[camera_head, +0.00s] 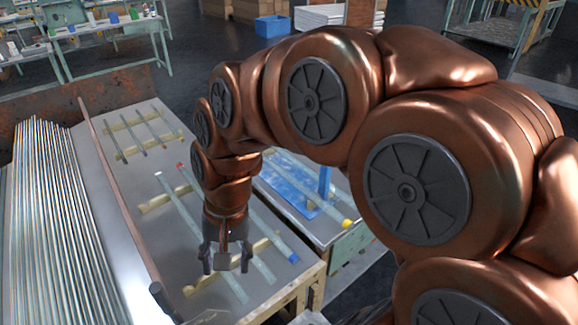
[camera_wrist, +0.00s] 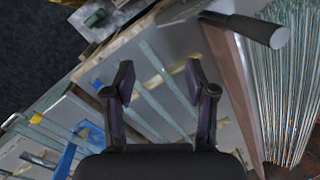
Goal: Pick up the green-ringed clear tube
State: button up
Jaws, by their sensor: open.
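Clear tubes lie across pale wooden rests on the grey table. One long tube (camera_head: 178,202) has a whitish end and runs toward the front edge, partly behind my gripper. A tube with a blue end (camera_head: 293,257) lies to its right, and a red end shows at the back of this group. I cannot make out a green ring on any tube. My gripper (camera_head: 226,262) is open and empty, pointing down over the front part of this group. In the wrist view my gripper (camera_wrist: 160,84) has its fingers spread, with clear tubes (camera_wrist: 154,102) below and between them.
A dense stack of long glass tubes (camera_head: 45,220) lies at the left, behind a brown rail (camera_head: 118,185). Shorter tubes (camera_head: 135,130) lie on rests at the back. A side table holds a blue sheet (camera_head: 290,185) and a yellow-ended tube (camera_head: 345,222).

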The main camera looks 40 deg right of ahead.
jog(key=w+d+m+t+y+b, duration=0.2)
jog(key=w+d+m+t+b, duration=0.1)
jog(key=w+d+m, duration=0.7)
jog(key=m+t+h+b, duration=0.4)
jog(key=m+t, duration=0.2)
jog(key=m, duration=1.5)
send_near(300, 161)
jog(key=x, duration=0.9)
jog(key=shift+w+f, duration=0.15)
jog(key=shift+f, duration=0.15)
grip_shut()
